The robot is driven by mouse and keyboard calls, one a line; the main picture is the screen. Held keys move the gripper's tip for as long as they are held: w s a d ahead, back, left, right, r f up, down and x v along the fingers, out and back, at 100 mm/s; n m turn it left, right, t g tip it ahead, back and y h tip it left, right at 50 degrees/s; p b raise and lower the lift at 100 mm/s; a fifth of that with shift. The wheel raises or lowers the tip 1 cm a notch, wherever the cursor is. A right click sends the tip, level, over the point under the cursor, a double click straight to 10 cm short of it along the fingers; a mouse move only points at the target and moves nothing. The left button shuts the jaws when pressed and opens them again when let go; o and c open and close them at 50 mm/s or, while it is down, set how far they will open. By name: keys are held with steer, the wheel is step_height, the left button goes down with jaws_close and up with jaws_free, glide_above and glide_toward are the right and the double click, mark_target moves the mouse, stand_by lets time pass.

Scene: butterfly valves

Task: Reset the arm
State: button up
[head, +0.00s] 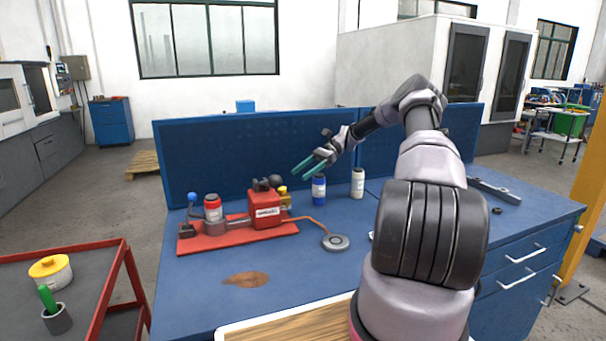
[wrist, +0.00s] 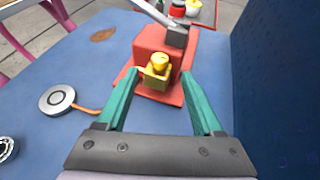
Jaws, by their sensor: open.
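My gripper (head: 309,164) is open and empty, held above the blue workbench in the head view, its teal fingers pointing left. In the wrist view my gripper (wrist: 161,108) has its two fingers spread wide. Beyond and between them is the red box (wrist: 152,45) of the valve rig with a yellow fitting (wrist: 156,72). In the head view the rig's red box (head: 265,208) stands on a red base plate (head: 190,244), below and left of my gripper. My gripper appears apart from it. My arm reaches from the right front over the bench.
A blue bottle (head: 318,190) and a white bottle (head: 357,183) stand near the bench's back panel (head: 230,155). A round grey disc (head: 335,242) is joined to the box by an orange cable. A brown stain (head: 246,279) marks the bench. A red cart (head: 105,290) stands left.

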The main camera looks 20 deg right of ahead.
steer(key=s+a+r+n+t+h, duration=0.1)
steer(key=s+a+r+n+h, duration=0.15)
steer(key=s+r, duration=0.35)
steer(key=s+a+r+n+t+h, duration=0.1)
steer(key=s+a+r+n+h, duration=0.1)
steer(key=s+a+r+h, duration=0.35)
steer(key=s+a+r+n+t+h, duration=0.1)
steer(key=s+a+r+n+h, duration=0.15)
steer(key=r, duration=0.65)
steer(key=s+r+n+t, duration=0.1)
steer(key=s+r+t, duration=0.2)
steer(key=s, duration=0.8)
steer(key=s+d+r+n+t, duration=0.1)
steer(key=s+r+t, duration=0.3)
steer(key=s, duration=0.8)
steer(key=shift+d+r+n+t, duration=0.3)
steer(key=shift+n+t, duration=0.2)
steer(key=shift+n, duration=0.2)
